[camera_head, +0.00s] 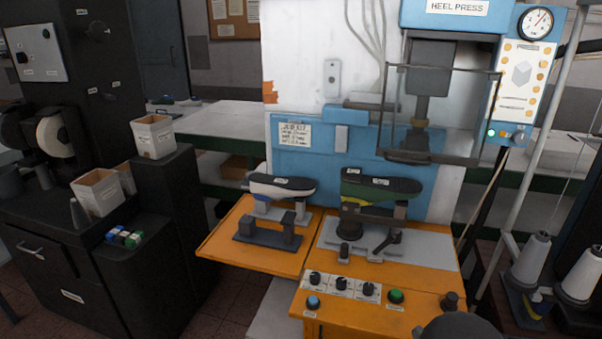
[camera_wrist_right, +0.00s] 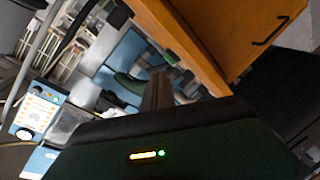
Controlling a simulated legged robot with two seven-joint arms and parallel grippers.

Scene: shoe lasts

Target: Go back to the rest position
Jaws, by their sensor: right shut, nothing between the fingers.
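My right gripper (camera_wrist_right: 157,90) shows in the right wrist view as a narrow dark pair of fingers, shut and empty. In the head view, a dark rounded part of my right arm (camera_head: 458,329) shows at the bottom edge, in front of the orange control panel. My left gripper is not in view. A white-and-blue shoe last with a dark sole (camera_head: 282,187) rests on a stand on the left orange shelf. A green last with a dark sole (camera_head: 380,189) sits on the holder under the heel press (camera_head: 418,110).
The orange control panel (camera_head: 420,313) has knobs and a green button. Thread spools (camera_head: 532,258) and a slanted pole stand at the right. A black machine cabinet (camera_head: 60,270) with bins (camera_head: 153,136) stands at the left. Floor shows between the cabinet and the press.

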